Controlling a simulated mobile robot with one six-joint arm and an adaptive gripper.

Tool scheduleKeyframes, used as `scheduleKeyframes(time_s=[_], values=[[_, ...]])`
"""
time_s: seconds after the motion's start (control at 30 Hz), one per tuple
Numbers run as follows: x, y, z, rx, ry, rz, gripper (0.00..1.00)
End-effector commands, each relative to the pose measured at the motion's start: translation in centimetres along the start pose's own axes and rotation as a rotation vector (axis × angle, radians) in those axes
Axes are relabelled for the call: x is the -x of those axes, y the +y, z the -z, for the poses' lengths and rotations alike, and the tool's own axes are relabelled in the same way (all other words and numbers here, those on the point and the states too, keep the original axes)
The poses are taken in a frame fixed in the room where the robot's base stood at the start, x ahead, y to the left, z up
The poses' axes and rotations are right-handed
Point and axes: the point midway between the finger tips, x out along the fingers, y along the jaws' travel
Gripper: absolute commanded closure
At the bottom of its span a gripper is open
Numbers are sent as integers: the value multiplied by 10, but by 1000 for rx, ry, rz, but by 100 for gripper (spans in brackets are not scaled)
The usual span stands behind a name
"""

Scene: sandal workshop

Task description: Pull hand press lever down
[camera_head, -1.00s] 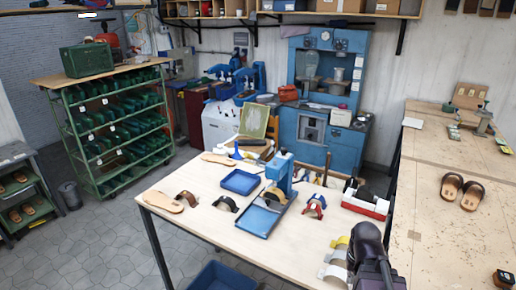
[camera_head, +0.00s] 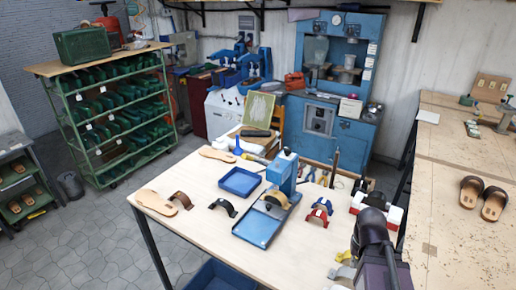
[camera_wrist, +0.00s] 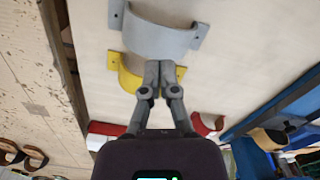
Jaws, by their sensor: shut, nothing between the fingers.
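The blue hand press (camera_head: 283,172) stands upright on the light work table, with a blue tray-like base (camera_head: 258,229) in front and a tan curved strap (camera_head: 275,200) at its foot. A thin dark upright rod (camera_head: 334,165) shows just right of the press; I cannot tell whether it is the lever. My gripper (camera_wrist: 165,75) is shut and empty in the wrist view, over the table by a grey strap (camera_wrist: 158,38) and a yellow strap (camera_wrist: 128,76). In the head view my dark arm hides its fingertips. Blue parts of the press show at the wrist view's right (camera_wrist: 270,106).
A blue tray (camera_head: 240,181), several curved straps and tan soles (camera_head: 157,202) lie left of the press. A second table (camera_head: 455,180) with sandals is at the right. A green rack (camera_head: 110,115) stands at the back left.

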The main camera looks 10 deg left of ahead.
Motion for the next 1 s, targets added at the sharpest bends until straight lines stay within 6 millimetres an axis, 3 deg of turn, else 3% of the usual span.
scheduleKeyframes(time_s=[0.37, 0.57, 0.77, 1.0], values=[[0, 0, 0, 1, 0, 1, 100], [10, -11, 16, 35, 2, 45, 100], [39, -51, 59, 151, 17, 191, 100], [103, -123, 137, 368, 83, 482, 100]])
